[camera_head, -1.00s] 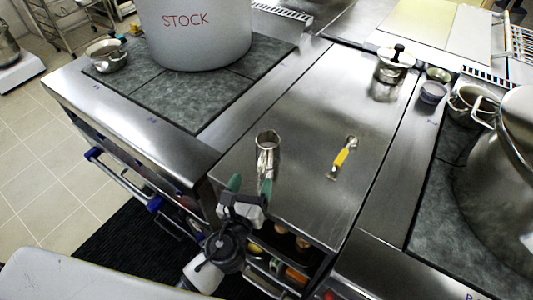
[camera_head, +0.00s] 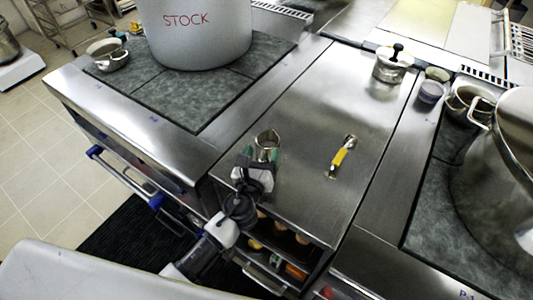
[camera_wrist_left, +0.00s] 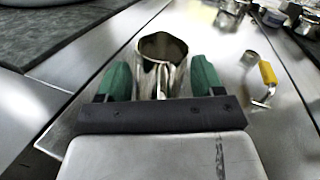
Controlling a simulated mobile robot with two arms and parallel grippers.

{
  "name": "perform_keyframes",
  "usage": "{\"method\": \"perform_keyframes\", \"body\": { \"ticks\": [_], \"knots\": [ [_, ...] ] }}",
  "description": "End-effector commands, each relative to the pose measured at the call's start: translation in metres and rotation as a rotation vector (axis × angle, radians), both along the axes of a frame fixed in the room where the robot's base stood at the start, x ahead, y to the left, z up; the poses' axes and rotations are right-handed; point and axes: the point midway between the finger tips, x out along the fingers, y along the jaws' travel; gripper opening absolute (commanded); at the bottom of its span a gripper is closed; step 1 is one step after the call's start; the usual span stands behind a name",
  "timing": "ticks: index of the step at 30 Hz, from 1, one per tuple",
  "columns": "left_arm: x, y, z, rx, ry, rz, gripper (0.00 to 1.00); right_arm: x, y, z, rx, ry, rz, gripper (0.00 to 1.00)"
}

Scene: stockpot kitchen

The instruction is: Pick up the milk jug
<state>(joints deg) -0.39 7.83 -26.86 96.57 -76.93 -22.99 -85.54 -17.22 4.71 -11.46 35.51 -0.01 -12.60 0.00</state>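The milk jug (camera_head: 267,141) is a small shiny metal pitcher standing upright on the steel worktop, near its front left. In the left wrist view the jug (camera_wrist_left: 163,47) stands straight ahead, with its handle toward me between the green fingers. My left gripper (camera_head: 259,156) is open at the near side of the jug. In the left wrist view the left gripper (camera_wrist_left: 160,75) has a finger on each side of the handle, with gaps showing on both sides. The lower part of the jug is hidden by the gripper in the head view. My right gripper is out of view.
A yellow-handled tool (camera_head: 341,158) lies right of the jug. A lidded pot (camera_head: 392,66) and small cups (camera_head: 431,91) stand farther back. The large STOCK pot (camera_head: 195,35) is at the back left, another large pot (camera_head: 500,165) at the right. The middle worktop is mostly clear.

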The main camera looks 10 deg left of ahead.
Motion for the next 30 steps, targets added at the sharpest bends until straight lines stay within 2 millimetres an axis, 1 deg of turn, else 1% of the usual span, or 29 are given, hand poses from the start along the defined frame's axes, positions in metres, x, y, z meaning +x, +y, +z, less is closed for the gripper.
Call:
{"method": "perform_keyframes", "body": {
  "ticks": [1,12,13,30],
  "knots": [
    [-0.0001,0.0001,0.0,0.0,0.0,0.0,0.59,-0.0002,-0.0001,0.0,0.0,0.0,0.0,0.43],
    [-0.0003,0.0002,-0.0002,0.0,0.0,0.0,0.02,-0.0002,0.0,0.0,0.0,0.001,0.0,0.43],
    [-0.0003,0.0002,-0.0002,0.0,0.0,0.001,0.0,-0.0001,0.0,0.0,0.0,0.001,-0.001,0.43],
    [-0.0006,-0.0004,0.0017,-0.003,0.002,-0.001,0.0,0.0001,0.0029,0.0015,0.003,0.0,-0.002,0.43]
  ]
}}
